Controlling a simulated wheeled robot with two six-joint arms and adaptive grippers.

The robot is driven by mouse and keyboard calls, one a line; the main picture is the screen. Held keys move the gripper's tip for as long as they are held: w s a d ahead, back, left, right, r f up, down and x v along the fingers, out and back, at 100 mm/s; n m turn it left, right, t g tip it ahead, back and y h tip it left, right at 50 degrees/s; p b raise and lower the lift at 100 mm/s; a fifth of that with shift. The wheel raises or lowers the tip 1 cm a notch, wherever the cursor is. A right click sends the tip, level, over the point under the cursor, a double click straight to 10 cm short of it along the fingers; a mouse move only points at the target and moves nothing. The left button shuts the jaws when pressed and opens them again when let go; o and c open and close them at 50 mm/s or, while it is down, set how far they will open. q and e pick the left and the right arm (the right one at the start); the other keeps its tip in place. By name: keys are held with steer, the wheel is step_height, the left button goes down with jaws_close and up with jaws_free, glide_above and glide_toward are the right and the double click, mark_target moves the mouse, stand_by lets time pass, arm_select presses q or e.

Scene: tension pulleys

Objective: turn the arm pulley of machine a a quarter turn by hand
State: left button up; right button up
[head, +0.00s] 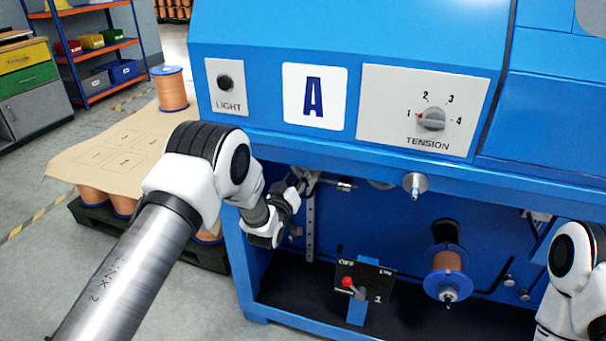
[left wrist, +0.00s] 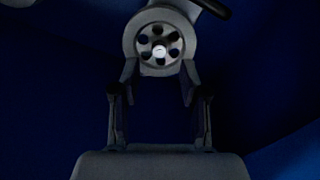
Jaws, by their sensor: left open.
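The arm pulley (left wrist: 159,42), a grey wheel with a ring of round holes and a pale hub, shows in the left wrist view at the top middle. My left gripper (left wrist: 159,72) is open, its two fingers pointing at the pulley, with their tips by the left and right of its lower rim. I cannot tell whether they touch it. In the head view the left gripper (head: 299,183) reaches into the bay under the panel of machine A (head: 270,110); my wrist partly hides that spot. My right arm shows at the right edge, but its gripper is out of view.
The blue overhang hangs close above my left arm. A pallet with spools and cardboard (head: 75,165) stands left.

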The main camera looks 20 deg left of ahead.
mark_target(302, 171)
arm_select(q)
steer(key=w, duration=0.4)
steer(key=shift+w+d+b, duration=0.1)
steer(key=shift+w+b, duration=0.05)
steer(key=shift+b, duration=0.15)
jaws_close()
steer(key=shift+m, duration=0.4)
steer(key=m, duration=1.1)
steer(key=shift+m, duration=0.3)
steer(key=m, duration=1.2)
steer(key=shift+m, duration=0.4)
